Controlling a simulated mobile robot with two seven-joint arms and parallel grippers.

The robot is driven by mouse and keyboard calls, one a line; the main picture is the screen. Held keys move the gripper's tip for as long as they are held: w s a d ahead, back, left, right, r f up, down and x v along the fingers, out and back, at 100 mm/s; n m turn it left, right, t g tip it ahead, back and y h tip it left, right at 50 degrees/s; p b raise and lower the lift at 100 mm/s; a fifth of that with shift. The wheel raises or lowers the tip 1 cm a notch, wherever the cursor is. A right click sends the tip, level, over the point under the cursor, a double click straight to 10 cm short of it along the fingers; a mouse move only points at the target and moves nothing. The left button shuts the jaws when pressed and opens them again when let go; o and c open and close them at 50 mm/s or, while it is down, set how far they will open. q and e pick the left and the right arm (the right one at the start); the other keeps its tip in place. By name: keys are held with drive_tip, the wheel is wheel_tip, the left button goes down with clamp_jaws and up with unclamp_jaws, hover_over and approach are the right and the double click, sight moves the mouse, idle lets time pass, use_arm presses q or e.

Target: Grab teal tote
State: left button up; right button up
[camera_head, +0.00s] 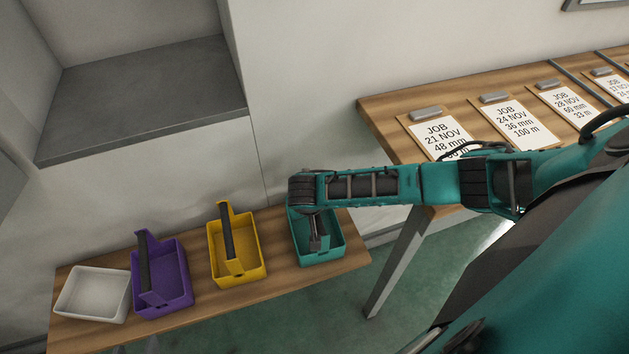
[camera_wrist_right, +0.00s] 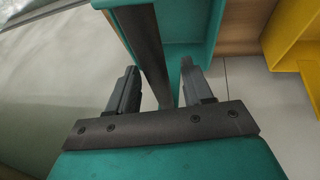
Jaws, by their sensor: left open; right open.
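The teal tote (camera_head: 335,238) stands at the right end of the low wooden bench, partly covered by my right wrist. In the right wrist view, its rim (camera_wrist_right: 205,35) and dark handle bar (camera_wrist_right: 143,40) show. My right gripper (camera_wrist_right: 160,75) is open, its fingers on either side of the bar with gaps visible. In the head view my right forearm reaches over the tote from the right, and its fingers are mostly hidden. Only the grey tips of my left gripper (camera_head: 136,348) show at the bottom edge; it is open, away from the tote.
On the wooden bench (camera_head: 215,293), a yellow tote (camera_head: 255,272), a purple tote (camera_head: 177,290) and a white tray (camera_head: 93,295) stand left of the teal tote. A wooden table (camera_head: 385,112) with several job cards stands at the right. A grey shelf (camera_head: 150,95) is behind.

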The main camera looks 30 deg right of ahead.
drive_tip(key=shift+f, duration=0.25)
idle(0.4)
clamp_jaws()
idle(0.6)
